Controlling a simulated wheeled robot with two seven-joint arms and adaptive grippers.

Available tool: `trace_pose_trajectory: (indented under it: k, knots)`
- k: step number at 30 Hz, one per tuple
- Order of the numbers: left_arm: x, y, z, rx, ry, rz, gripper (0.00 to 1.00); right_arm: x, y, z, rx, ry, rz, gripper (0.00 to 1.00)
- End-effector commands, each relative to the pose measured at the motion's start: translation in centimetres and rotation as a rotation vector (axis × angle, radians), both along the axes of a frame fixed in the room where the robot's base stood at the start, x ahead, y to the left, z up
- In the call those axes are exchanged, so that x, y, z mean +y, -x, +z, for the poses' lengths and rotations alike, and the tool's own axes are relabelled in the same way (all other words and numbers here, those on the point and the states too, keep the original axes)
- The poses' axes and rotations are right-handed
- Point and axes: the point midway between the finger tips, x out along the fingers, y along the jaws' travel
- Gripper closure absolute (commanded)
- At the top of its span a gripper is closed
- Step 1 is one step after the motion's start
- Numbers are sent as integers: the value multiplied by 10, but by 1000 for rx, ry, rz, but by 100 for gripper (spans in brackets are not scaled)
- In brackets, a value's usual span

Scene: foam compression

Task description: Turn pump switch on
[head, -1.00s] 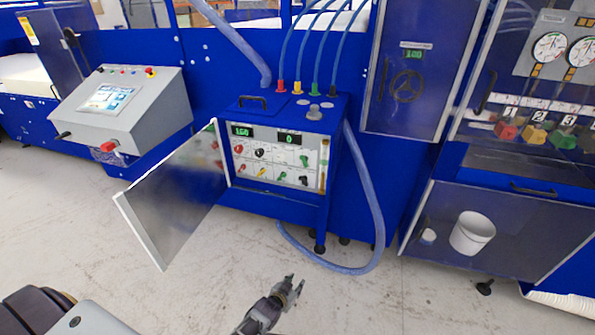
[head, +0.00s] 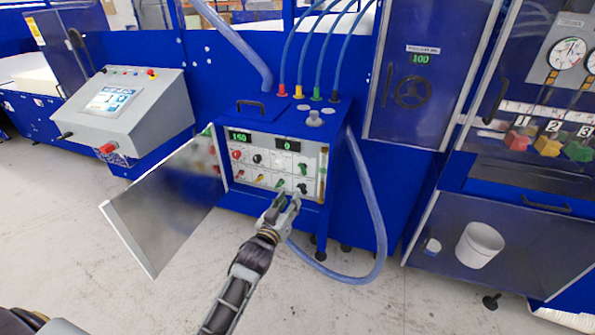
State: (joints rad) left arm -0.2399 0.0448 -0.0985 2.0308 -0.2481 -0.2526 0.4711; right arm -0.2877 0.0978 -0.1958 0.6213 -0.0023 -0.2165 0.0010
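The blue pump cabinet (head: 244,205) stands in the middle of the head view with its front door (head: 160,210) swung open to the left. Its light control panel (head: 262,158) has rows of red, black, yellow and green switches and two displays, one reading 150 and one reading 0. My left gripper (head: 288,198) is at the panel's lower edge, just below a green switch (head: 280,183) and a black switch (head: 302,188). Its fingers look apart. Whether they touch a switch cannot be told. Which switch is the pump's is too small to read. My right gripper is not in view.
A grey console (head: 135,110) with a screen stands at the left. A thick blue hose (head: 378,225) loops down right of the cabinet. A white bucket (head: 479,245) sits at the lower right. A wall cabinet (head: 420,70) reads 100. Grey floor in front is clear.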

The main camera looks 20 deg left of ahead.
Motion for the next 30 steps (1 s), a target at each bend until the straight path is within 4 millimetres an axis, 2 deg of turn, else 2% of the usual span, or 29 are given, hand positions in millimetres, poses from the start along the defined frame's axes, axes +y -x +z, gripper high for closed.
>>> trace_pose_trajectory:
  k: [2, 5, 18, 30]
  knots:
    - [0, 1, 15, -22, 35, 3, 67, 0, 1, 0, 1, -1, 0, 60]
    - [1, 2, 24, -33, 80, 6, 67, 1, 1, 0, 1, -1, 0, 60]
    - [2, 2, 21, -16, 298, 14, 67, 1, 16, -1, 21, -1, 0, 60]
    - [2, 2, 21, -14, 317, 15, 67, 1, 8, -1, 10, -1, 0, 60]
